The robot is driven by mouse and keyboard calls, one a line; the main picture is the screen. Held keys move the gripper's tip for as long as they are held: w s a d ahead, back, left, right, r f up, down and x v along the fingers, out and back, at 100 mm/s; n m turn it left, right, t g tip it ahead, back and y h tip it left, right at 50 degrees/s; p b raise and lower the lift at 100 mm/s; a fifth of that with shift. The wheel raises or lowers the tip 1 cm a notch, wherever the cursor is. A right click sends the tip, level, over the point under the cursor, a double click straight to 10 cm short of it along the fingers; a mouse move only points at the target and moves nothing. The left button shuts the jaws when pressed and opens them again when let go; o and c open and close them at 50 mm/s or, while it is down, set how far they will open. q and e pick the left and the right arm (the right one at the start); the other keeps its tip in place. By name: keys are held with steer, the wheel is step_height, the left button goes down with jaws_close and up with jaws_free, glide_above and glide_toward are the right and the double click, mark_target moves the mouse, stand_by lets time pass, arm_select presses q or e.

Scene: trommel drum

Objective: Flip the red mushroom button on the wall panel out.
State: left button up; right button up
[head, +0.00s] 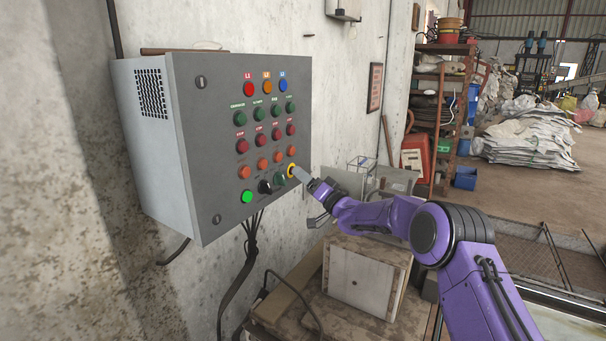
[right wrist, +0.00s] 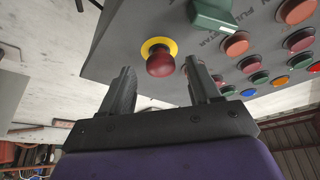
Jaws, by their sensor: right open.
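The wall panel (head: 225,190) is a grey metal box on the concrete wall, with rows of coloured buttons. The red mushroom button (right wrist: 161,62) sits on a yellow ring in the right wrist view. My right gripper (head: 299,174) is at that corner. In the right wrist view my right gripper (right wrist: 160,80) is open, with one finger on each side of the button's line and the cap between or just beyond the tips. Contact cannot be told. My left gripper is not in view.
A green selector knob (right wrist: 211,17) stands close beside the mushroom button. A black knob (head: 265,187) and a lit green button (head: 247,197) are to its left in the head view. Below the panel are hanging cables and a pale wooden box (head: 366,279).

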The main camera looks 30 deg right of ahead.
steer(key=shift+w+a+r, duration=0.1)
steer(key=shift+w+r, duration=0.1)
steer(key=shift+w, duration=0.25)
jaws_close()
steer(key=shift+s+d+f, duration=0.2)
steer(key=shift+s, duration=0.15)
steer(key=shift+c, duration=1.5)
jaws_free()
steer(key=o, duration=0.3)
steer(key=shift+s+d+r, duration=0.1)
steer(key=shift+s, duration=0.15)
